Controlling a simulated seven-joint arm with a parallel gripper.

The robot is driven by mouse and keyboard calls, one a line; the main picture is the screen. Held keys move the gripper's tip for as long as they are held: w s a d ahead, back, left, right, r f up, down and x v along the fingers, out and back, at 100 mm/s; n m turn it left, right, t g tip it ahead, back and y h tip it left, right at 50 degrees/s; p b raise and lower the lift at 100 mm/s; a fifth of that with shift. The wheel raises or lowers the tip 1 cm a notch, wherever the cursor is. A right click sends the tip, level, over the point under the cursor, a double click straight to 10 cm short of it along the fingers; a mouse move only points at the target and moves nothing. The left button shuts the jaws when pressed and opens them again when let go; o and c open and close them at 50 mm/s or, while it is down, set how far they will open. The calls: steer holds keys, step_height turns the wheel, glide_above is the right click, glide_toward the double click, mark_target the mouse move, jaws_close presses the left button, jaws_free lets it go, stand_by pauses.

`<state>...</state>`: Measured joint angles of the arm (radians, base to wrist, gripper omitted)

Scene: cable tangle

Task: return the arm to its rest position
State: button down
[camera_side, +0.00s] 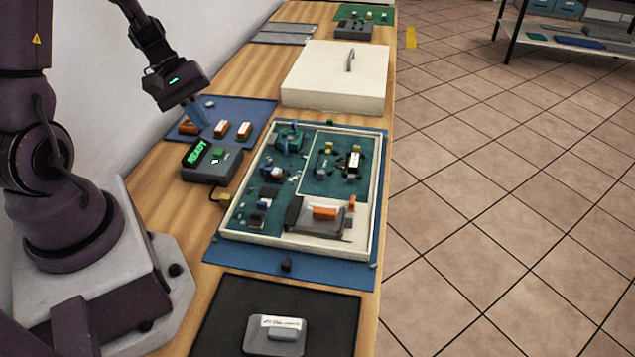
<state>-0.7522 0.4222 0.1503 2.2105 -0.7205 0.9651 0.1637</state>
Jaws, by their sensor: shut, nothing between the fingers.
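My gripper (196,115) hangs at the upper left, fingers pointing down, over the small blue mat (255,107) at the back left of the wooden bench. Its fingers are together with nothing seen between them. The mat carries orange and white blocks (221,129), one of them close to the fingertips. I cannot tell whether the fingertips touch the mat or a block. My arm comes down to the gripper from the top edge of the picture.
A grey box with a green READY display (212,164) stands just in front of the gripper. An open cream tray of circuit boards (376,205) lies to the right, a cream lid (333,80) behind. A black mat (333,318) holds a grey labelled block (275,335).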

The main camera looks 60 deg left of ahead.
steer(key=s+d+r+m+t+y, duration=0.3)
steer(key=d+r+m+y, duration=0.3)
steer(key=d+r+m, duration=0.8)
step_height(320, 180, up, 5)
steer(key=shift+s+d+f+m, duration=0.1)
steer(key=shift+s+d+m, duration=0.4)
steer(key=shift+d, duration=0.45)
